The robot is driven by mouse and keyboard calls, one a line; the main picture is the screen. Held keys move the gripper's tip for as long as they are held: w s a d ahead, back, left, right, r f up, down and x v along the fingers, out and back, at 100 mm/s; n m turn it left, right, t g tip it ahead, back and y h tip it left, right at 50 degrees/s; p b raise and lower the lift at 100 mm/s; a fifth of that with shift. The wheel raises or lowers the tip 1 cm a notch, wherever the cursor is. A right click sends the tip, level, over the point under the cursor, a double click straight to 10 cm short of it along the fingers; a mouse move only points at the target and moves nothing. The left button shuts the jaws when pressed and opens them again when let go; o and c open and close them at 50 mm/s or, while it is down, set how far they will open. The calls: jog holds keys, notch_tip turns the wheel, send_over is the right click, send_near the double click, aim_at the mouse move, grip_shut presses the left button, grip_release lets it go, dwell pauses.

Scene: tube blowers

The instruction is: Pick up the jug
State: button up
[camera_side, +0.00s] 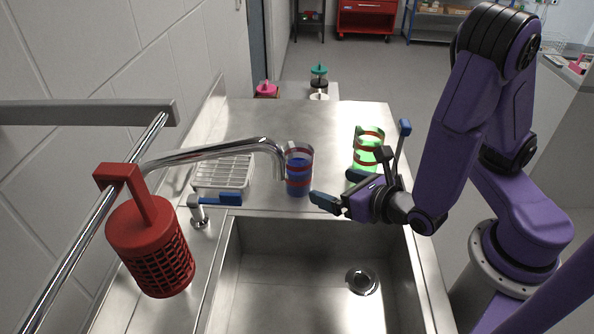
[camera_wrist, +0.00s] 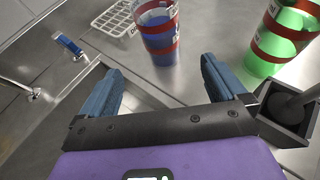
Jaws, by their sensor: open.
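Two banded vessels stand upright on the steel counter, and I cannot tell for sure which one is the jug. One is clear with blue contents and red bands (camera_side: 299,172); it also shows ahead of the fingers in the wrist view (camera_wrist: 158,32). The other is bright green with red bands (camera_side: 368,150), to its right, and shows at the upper right of the wrist view (camera_wrist: 280,40). My gripper (camera_side: 341,188) is open and empty, low beside the two vessels. In the wrist view its blue fingers (camera_wrist: 160,82) are spread apart, with the blue vessel beyond the gap, not between them.
The sink basin (camera_side: 300,285) lies in front of the vessels. A curved chrome tap (camera_side: 215,152) reaches close to the blue vessel. A white wire rack (camera_side: 222,172) lies left of it. A red mesh container (camera_side: 150,245) hangs at left. The counter behind is largely clear.

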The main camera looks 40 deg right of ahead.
aim_at(297, 173)
jog(key=x, duration=1.4)
jog(key=shift+w+d+f, duration=0.15)
jog(key=shift+f, duration=0.1)
jog(key=c, duration=1.3)
jog(key=shift+r, duration=0.15)
notch_tip(297, 173, up, 10)
